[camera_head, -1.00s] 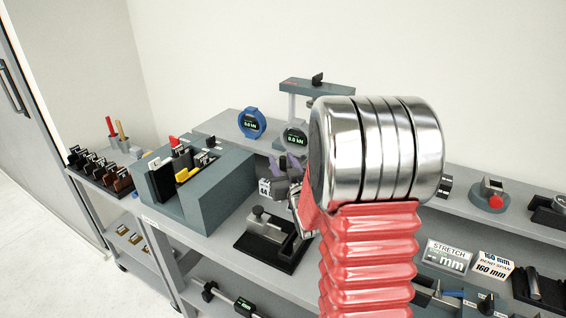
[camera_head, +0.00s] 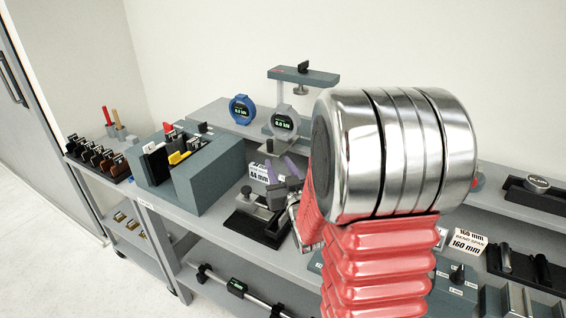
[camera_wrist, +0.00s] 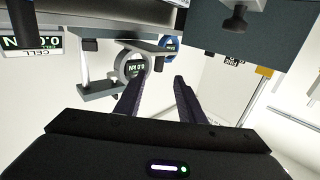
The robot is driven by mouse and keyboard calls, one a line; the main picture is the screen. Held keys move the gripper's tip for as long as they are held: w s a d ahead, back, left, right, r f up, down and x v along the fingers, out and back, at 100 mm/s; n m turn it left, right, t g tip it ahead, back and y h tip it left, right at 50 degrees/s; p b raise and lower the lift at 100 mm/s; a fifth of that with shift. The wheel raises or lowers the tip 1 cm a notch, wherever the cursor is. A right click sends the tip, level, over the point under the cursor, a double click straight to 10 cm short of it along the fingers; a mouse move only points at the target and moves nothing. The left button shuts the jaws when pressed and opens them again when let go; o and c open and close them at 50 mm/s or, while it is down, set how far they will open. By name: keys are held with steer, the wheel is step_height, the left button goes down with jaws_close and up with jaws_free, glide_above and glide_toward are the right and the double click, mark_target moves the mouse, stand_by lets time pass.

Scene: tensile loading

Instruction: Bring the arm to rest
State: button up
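My gripper (camera_wrist: 155,95) shows in the wrist view with its two dark purple fingers apart and nothing between them. In the head view my gripper (camera_head: 285,172) is partly hidden behind my red and chrome arm, which fills the right middle. It appears just above or behind a small dark fixture with a grey clamp (camera_head: 262,212) on the bench; I cannot tell the gap. The wrist view is turned over and shows round gauges (camera_wrist: 132,66) beyond the fingers.
A grey-green block with slots (camera_head: 210,175) holds several tools at left. A blue gauge (camera_head: 241,109) and a grey gauge (camera_head: 284,122) stand at the back beside a test frame (camera_head: 303,77). A white card (camera_head: 263,172) stands behind the clamp. Cards and fixtures sit at right.

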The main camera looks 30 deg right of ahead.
steer(key=shift+v, duration=0.8)
steer(key=s+a+r+n+g+y, duration=0.1)
steer(key=s+a+g, duration=0.2)
steer(key=a, duration=0.3)
steer(key=s+a+r+g+y, duration=0.1)
steer(key=s+a+g, duration=0.2)
steer(key=a, duration=0.2)
steer(key=s+a+n+g+y, duration=0.1)
steer(key=s+a+g, duration=0.2)
steer(key=s, duration=0.6)
steer(key=s+a+n+g+y, duration=0.1)
steer(key=s+a+g+y, duration=0.1)
steer(key=s+a, duration=0.6)
steer(key=shift+s+a+r+g, duration=0.3)
steer(key=shift+s+r+g, duration=0.1)
steer(key=shift+s, duration=0.65)
